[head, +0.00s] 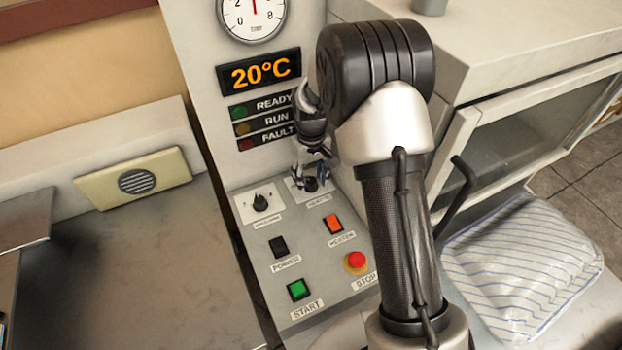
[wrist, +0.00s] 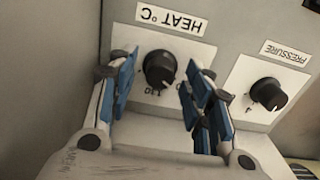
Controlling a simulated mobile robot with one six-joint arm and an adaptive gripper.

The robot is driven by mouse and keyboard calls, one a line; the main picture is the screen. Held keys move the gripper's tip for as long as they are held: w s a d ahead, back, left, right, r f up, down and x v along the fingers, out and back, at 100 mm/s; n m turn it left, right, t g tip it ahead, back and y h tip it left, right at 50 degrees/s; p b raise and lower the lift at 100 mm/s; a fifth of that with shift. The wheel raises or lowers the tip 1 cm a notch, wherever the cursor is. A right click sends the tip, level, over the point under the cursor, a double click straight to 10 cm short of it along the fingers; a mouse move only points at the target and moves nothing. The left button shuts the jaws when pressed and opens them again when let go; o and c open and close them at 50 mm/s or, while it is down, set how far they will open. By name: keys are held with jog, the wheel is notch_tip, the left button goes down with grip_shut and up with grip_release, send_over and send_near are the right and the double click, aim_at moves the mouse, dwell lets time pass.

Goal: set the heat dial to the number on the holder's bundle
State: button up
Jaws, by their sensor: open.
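The black heat dial (wrist: 159,70) sits on a white plate under an upside-down "HEAT °C" label in the wrist view. Its white pointer mark faces the lower edge of that picture, near a partly hidden number that seems to read 110. My gripper (wrist: 160,78) is open, with one blue-padded finger on each side of the dial. Contact cannot be told. In the head view the dial (head: 311,184) is partly covered by my gripper (head: 311,172). No holder or numbered bundle is in view.
The pressure dial (head: 260,203) is close beside the heat dial. Power (head: 279,246), heater (head: 333,222), green start (head: 298,289) and red stop (head: 356,261) buttons lie nearer. The display (head: 259,72) reads 20°C below a gauge (head: 251,14). A striped pillow (head: 520,265) lies right.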

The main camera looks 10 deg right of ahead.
jog(key=c, duration=1.1)
